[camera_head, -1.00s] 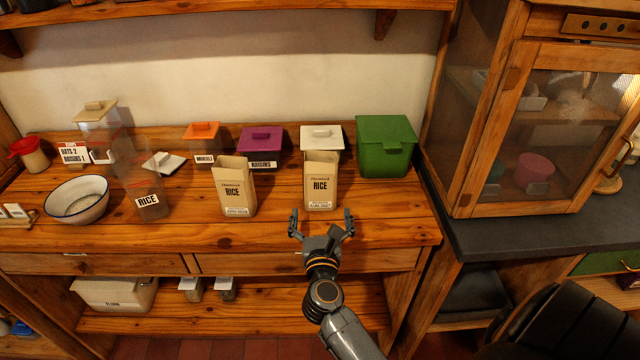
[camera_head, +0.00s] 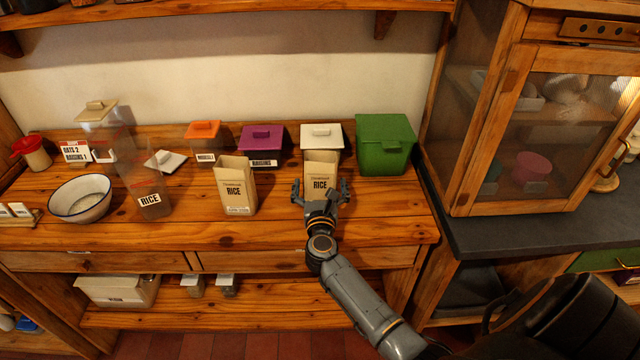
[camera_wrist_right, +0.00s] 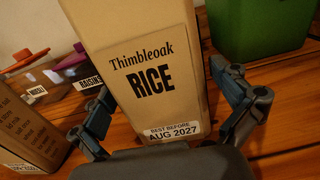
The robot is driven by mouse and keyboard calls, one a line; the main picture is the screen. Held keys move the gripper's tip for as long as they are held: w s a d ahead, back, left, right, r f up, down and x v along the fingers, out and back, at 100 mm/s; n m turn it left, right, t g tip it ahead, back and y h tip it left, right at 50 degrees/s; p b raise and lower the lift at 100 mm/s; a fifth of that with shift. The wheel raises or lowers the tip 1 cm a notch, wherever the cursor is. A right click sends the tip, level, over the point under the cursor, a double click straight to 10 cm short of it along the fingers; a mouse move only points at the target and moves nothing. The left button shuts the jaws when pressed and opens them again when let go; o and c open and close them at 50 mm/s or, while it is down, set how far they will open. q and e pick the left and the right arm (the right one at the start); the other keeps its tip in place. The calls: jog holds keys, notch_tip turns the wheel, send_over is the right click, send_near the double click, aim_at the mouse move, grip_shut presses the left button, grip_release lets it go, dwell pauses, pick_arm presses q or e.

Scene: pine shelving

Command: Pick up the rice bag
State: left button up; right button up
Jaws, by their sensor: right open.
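Two tan rice bags stand upright on the wooden counter. The right rice bag (camera_head: 320,169) is between the open fingers of my right gripper (camera_head: 320,193). In the right wrist view this rice bag (camera_wrist_right: 155,75) fills the middle, labelled "Thimbleoak RICE, best before Aug 2027". The right gripper's fingers (camera_wrist_right: 165,108) lie on either side of it, with a visible gap at the right; contact at the left is hard to tell. The left rice bag (camera_head: 235,188) stands apart, to the left. It also shows at the left edge of the wrist view (camera_wrist_right: 27,125). My left gripper is not in view.
Behind stand a green bin (camera_head: 384,146), a white-lidded container (camera_head: 322,136), a purple-lidded raisins container (camera_head: 261,140) and an orange-lidded one (camera_head: 203,134). A clear rice container (camera_head: 149,199) and a white bowl (camera_head: 80,199) are at left.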

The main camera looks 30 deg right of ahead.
jog(key=c, duration=1.3)
jog(key=shift+r, duration=0.1)
jog(key=shift+c, duration=0.2)
